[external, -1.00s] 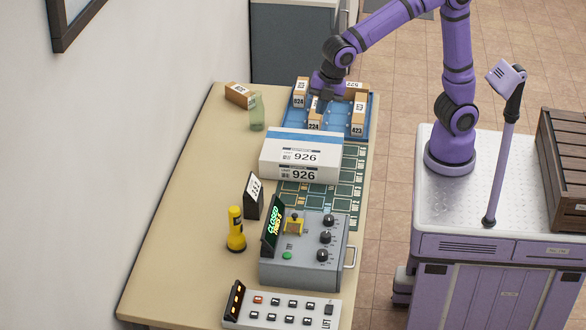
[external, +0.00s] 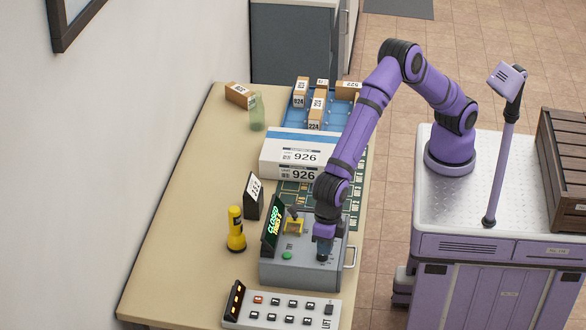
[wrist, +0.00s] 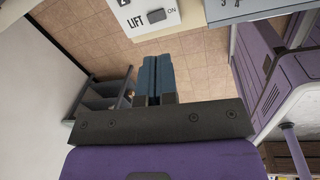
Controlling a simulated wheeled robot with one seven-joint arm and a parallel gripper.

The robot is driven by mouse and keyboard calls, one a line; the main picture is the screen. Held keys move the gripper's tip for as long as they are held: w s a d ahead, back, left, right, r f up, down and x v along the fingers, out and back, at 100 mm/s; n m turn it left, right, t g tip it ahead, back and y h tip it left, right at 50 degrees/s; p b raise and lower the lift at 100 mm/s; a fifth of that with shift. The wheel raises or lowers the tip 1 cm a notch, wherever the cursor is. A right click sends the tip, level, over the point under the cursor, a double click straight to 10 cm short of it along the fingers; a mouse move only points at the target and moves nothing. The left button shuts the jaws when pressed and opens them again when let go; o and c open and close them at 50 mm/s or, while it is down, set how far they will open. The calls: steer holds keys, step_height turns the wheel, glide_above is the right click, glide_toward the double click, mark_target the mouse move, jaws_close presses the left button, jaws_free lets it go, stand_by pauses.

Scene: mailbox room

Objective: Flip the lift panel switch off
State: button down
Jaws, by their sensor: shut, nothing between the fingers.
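The lift panel (external: 280,311) is a pale slab at the table's near end, with several small buttons and a dark switch (external: 328,309) at its right corner. In the wrist view the switch (wrist: 157,16) is a grey rocker between the printed words LIFT and ON, at the top edge. Its tilt is too small to tell. My gripper (external: 323,256) is over the right side of the grey control box, short of the lift panel. In the wrist view my gripper (wrist: 157,60) has its blue-grey fingers together and empty, below the switch in the picture and apart from it.
A white parcel (external: 272,160) and a blue tray (external: 335,118) lie farther back. The table's left side is mostly clear.

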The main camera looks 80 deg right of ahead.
mark_target(330, 311)
steer(key=s+a+f+n, duration=0.1)
steer(key=s+a+f, duration=0.1)
steer(key=a+f, duration=0.1)
steer(key=shift+s+a+f+n, duration=0.35)
steer(key=shift+s+f+n, duration=0.05)
steer(key=shift+f, duration=0.05)
steer(key=f, duration=0.4)
steer(key=a+f, duration=0.1)
steer(key=f, duration=0.8)
steer(key=shift+a+f, duration=0.35)
steer(key=shift+f, duration=0.05)
steer(key=shift+f, duration=0.1)
